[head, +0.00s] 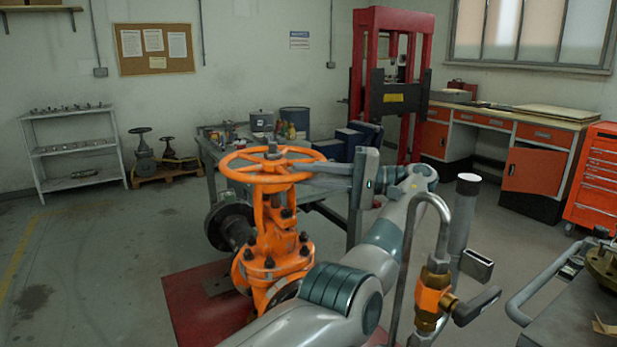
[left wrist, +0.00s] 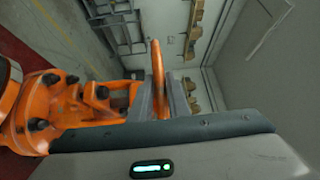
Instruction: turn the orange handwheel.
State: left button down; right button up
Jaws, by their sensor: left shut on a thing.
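The orange handwheel (head: 272,166) sits level on top of the orange gate valve (head: 272,235). My left gripper (head: 316,168) reaches in from the right at the height of the wheel, with its fingers at the right side of the rim. In the left wrist view, the wheel's rim (left wrist: 157,70) passes between the two fingers (left wrist: 161,100), and the jaws are shut on it. The valve body (left wrist: 70,105) shows at the left of that view. The gripped stretch of rim is partly hidden by the fingers. My right gripper is not in view.
The valve stands on a red base plate (head: 190,300). A bent grey pipe with a brass valve (head: 432,295) rises at the lower right, near my left arm. A workbench (head: 215,160) and a red press (head: 372,20) stand behind. The floor at left is clear.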

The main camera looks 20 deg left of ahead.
pick_arm(q)
jog(key=c, duration=1.7)
grip_release()
jog(key=shift+w+a, duration=0.1)
